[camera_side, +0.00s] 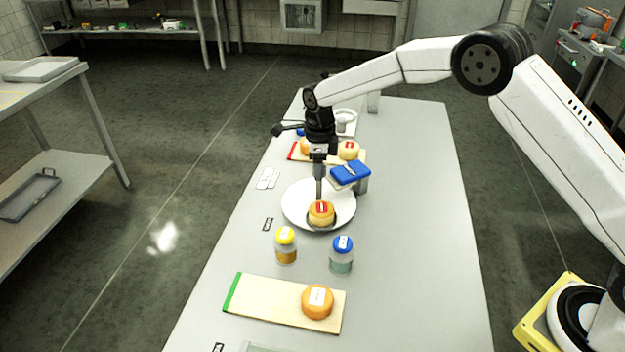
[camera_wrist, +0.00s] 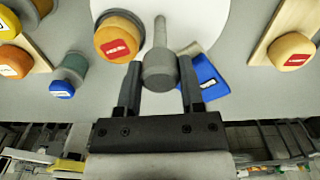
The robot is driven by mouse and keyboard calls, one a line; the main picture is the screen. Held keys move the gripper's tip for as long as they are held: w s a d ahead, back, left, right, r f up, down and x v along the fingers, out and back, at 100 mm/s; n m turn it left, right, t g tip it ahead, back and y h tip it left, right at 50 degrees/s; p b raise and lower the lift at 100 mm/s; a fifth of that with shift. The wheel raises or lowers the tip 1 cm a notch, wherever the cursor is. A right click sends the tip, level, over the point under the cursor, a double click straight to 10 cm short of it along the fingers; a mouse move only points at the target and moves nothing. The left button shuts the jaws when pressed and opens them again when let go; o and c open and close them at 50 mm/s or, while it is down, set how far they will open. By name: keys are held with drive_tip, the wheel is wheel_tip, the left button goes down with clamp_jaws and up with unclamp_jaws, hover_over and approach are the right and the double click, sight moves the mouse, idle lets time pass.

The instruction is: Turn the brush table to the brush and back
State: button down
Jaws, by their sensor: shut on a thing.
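The brush table is a round white turntable (camera_side: 295,210), which also shows in the wrist view (camera_wrist: 205,15). An orange cheese wheel with a red label (camera_side: 321,217) sits on its near part; it shows left of the fingers in the wrist view (camera_wrist: 119,40). My gripper (camera_side: 319,190) points down over the table. In the wrist view its fingers (camera_wrist: 160,92) are shut on a grey knob (camera_wrist: 158,72) on a thin post. The blue brush (camera_side: 350,174) is on a grey stand at the table's right edge, apart from the cheese, and partly behind a finger in the wrist view (camera_wrist: 205,80).
A yellow-lidded jar (camera_side: 285,246) and a blue-lidded jar (camera_side: 341,256) stand in front of the turntable. A near board (camera_side: 262,298) with a green end holds an orange cheese wheel (camera_side: 317,302). A red-ended board (camera_side: 294,151) with cheese wheels lies behind. The bench's right side is clear.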

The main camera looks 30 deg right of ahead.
drive_tip(key=shift+w+r+m, duration=0.1)
drive_tip(key=shift+m, duration=1.6)
drive_tip(key=shift+c, duration=1.1)
unclamp_jaws()
drive_tip(key=shift+r, duration=3.9)
drive_tip(key=shift+d, duration=0.1)
